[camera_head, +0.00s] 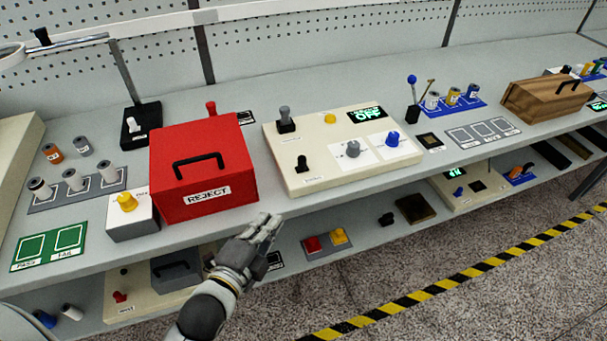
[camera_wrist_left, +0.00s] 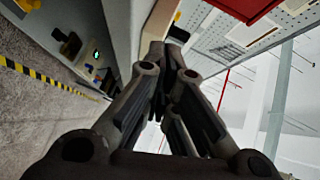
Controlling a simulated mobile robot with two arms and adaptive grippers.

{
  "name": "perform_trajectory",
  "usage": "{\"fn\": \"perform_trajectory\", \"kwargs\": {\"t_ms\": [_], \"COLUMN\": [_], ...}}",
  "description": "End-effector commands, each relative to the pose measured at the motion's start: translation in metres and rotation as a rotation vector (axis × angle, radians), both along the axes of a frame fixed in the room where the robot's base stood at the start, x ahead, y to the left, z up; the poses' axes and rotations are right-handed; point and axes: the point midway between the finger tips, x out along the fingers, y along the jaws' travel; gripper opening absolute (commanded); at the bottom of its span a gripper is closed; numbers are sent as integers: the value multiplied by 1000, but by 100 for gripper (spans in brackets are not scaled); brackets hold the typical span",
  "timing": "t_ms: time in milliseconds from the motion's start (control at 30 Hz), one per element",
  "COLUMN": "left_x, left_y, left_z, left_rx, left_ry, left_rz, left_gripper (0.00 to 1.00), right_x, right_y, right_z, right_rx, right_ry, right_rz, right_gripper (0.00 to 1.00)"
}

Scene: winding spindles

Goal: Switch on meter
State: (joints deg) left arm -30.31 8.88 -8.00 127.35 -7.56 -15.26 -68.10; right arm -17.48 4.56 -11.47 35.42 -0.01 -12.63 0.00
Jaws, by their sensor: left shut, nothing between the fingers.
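The meter (camera_head: 342,150) is a cream panel on the bench, right of the red box. Its small display (camera_head: 368,114) reads OFF in green. On it are a black switch (camera_head: 302,164) at the front left, a grey-topped lever (camera_head: 286,120) at the back left, a yellow button (camera_head: 330,118), a grey knob (camera_head: 352,149) and a blue knob (camera_head: 392,139). My left gripper (camera_head: 266,226) is shut and empty, in front of the bench edge, below and left of the panel and apart from it. Its closed fingers (camera_wrist_left: 168,62) fill the left wrist view. My right gripper is not in view.
A red REJECT box (camera_head: 203,168) with a black handle stands left of the panel. A small box with a yellow button (camera_head: 127,202) is farther left. A wooden box (camera_head: 545,98) stands at the right. A lower shelf (camera_head: 350,229) carries more devices under the bench.

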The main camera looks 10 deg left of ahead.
Motion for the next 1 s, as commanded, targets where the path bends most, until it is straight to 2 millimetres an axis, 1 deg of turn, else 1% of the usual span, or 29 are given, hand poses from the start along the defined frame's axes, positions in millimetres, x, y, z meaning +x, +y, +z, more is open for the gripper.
{"fn": "perform_trajectory", "kwargs": {"t_ms": [100,233,600,733,867,1000], "left_x": [3,4,4,7,18,40], "left_y": [-4,-7,-8,-9,-11,-15], "left_z": [12,20,23,23,24,25], "left_rx": [87,142,160,159,157,158], "left_ry": [-99,-162,-183,-182,-182,-183], "left_rz": [-31,-48,-52,-52,-51,-50], "left_gripper": [0,0,0,0,0,0], "right_x": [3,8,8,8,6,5], "right_y": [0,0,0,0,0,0], "right_z": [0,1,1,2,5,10], "right_rx": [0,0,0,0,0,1], "right_ry": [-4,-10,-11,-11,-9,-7], "right_rz": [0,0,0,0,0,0], "right_gripper": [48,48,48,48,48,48]}}
